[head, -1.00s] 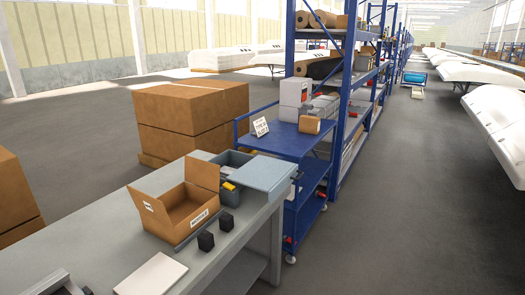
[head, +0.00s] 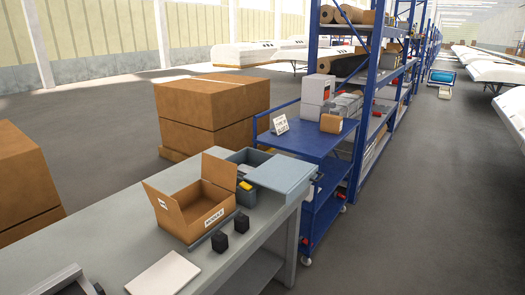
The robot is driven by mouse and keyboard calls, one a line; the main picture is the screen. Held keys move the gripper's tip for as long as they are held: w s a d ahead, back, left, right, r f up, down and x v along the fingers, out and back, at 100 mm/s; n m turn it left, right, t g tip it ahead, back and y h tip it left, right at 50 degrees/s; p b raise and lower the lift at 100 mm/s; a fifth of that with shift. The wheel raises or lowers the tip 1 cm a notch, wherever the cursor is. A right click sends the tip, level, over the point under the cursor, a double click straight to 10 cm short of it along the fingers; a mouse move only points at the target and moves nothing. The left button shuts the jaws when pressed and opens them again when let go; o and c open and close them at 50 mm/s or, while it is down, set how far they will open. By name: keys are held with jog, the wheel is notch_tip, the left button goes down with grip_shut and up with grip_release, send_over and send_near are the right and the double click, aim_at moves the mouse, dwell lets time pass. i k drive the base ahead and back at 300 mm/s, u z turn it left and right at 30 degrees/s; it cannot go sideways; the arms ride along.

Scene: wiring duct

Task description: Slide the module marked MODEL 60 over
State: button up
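No marking that reads MODEL 60 can be made out in the head view. An open cardboard box (head: 183,222) with a white label that seems to read MODULE stands on the grey table (head: 110,250). Two small black blocks, one nearer (head: 219,241) and one farther (head: 242,223), stand on the table in front of the box. I cannot tell whether either is the module. My gripper is not in view.
A grey bin (head: 285,176) with its lid or tray sits at the table's far end. A white sheet (head: 163,274) lies near the front edge. A blue cart (head: 312,140) with boxes and a small sign stands beyond.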

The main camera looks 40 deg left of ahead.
aim_at(243, 170)
jog(key=i, duration=2.85)
jog(key=u, duration=1.9)
